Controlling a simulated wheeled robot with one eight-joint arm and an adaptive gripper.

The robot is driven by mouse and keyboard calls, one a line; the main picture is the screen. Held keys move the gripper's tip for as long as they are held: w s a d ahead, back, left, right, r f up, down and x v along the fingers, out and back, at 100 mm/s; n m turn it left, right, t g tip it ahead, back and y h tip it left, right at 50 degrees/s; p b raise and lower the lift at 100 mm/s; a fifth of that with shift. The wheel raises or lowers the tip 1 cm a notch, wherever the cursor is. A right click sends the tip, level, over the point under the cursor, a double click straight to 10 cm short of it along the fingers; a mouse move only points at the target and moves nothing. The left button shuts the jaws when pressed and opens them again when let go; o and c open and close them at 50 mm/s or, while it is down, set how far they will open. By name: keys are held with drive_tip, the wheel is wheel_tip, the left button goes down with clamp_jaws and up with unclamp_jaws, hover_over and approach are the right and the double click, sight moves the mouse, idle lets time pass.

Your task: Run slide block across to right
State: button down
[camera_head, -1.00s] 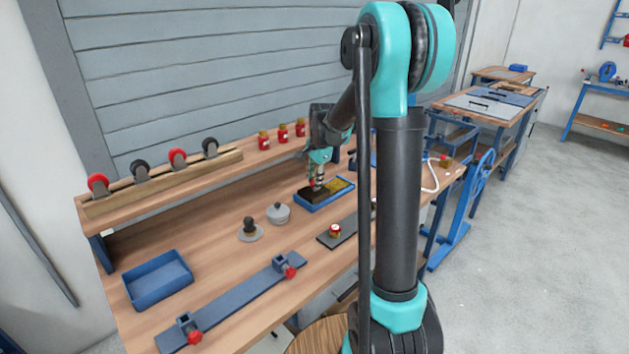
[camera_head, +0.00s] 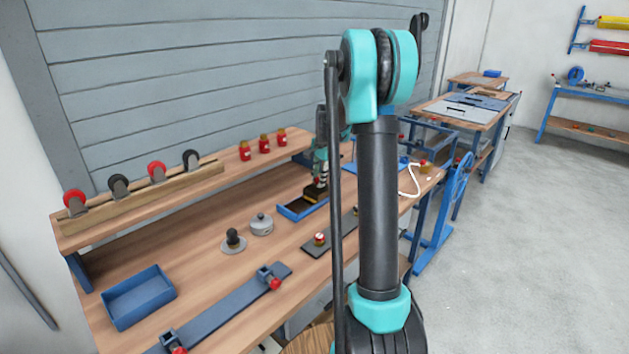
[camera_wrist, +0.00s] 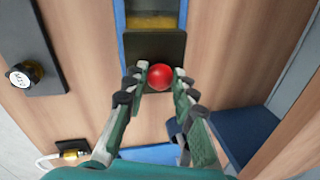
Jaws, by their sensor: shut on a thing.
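The slide block (camera_head: 311,193) is a dark block in a low blue tray (camera_head: 286,211) on the bench. In the wrist view the block (camera_wrist: 133,50) is a dark square with a round red knob (camera_wrist: 160,76) on it. The tray's blue side walls (camera_wrist: 121,22) and yellowish floor show beyond the block there. My gripper (camera_head: 320,180) is above the block and its fingers (camera_wrist: 159,84) are shut on the red knob from both sides. The block covers the tray's right end, so its exact gap to the end wall is hidden.
A dark plate with a button (camera_head: 320,240) lies in front of the tray. A grey lidded pot (camera_head: 261,225) and a black-knobbed disc (camera_head: 233,241) stand to the left. Red jars (camera_head: 264,144) stand on the back shelf. A blue panel (camera_head: 362,168) and a white cable (camera_head: 411,183) lie to the right.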

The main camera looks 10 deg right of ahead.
sight(324, 189)
drive_tip(key=shift+w+d, duration=0.15)
drive_tip(key=shift+d, duration=0.05)
drive_tip(key=c, duration=1.2)
unclamp_jaws()
drive_tip(key=r, duration=0.4)
drive_tip(key=s+r, duration=0.1)
drive_tip(key=r, duration=0.3)
drive_tip(key=s+d+r, duration=0.1)
drive_tip(key=r, duration=0.2)
drive_tip(key=shift+s+r, duration=0.1)
drive_tip(key=shift+r, duration=0.3)
